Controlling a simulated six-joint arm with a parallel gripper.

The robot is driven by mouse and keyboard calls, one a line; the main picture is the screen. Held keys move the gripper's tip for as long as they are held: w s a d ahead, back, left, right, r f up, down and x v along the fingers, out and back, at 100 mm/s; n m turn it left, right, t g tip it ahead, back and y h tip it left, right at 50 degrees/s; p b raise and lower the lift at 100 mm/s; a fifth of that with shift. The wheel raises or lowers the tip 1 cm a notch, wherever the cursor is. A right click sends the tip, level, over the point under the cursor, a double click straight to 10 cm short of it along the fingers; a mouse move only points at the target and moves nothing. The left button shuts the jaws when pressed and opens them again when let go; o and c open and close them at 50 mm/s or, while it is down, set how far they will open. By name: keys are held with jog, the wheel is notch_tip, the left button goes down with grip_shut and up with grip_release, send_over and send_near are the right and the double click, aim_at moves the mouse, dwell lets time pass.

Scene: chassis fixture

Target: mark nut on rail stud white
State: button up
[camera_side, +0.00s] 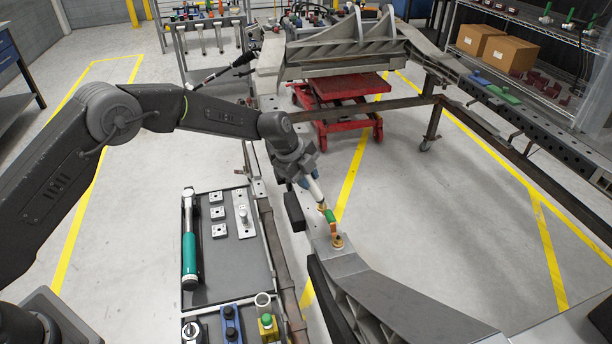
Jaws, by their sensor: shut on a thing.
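My gripper (306,178) is over the near end of the rail (318,233), shut on a white pen-like marker (316,191). The marker is tilted, its lower end pointing down and to the right. Its lower end is close to a small brass-coloured nut and stud (322,208); I cannot tell whether they touch. A second brass-coloured nut on a stud (337,241) stands nearer the camera on the rail. A small green and orange piece (331,217) sits between the two. White paint on either nut is too small to make out.
A tray (262,262) left of the rail holds a teal-handled wrench (189,245) and several metal plates. Below it are a blue fixture (231,325) and a yellow holder with a green knob (267,328). A red lift cart (340,95) stands behind.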

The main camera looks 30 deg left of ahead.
jog(key=shift+s, duration=0.1)
jog(key=shift+r, duration=2.95)
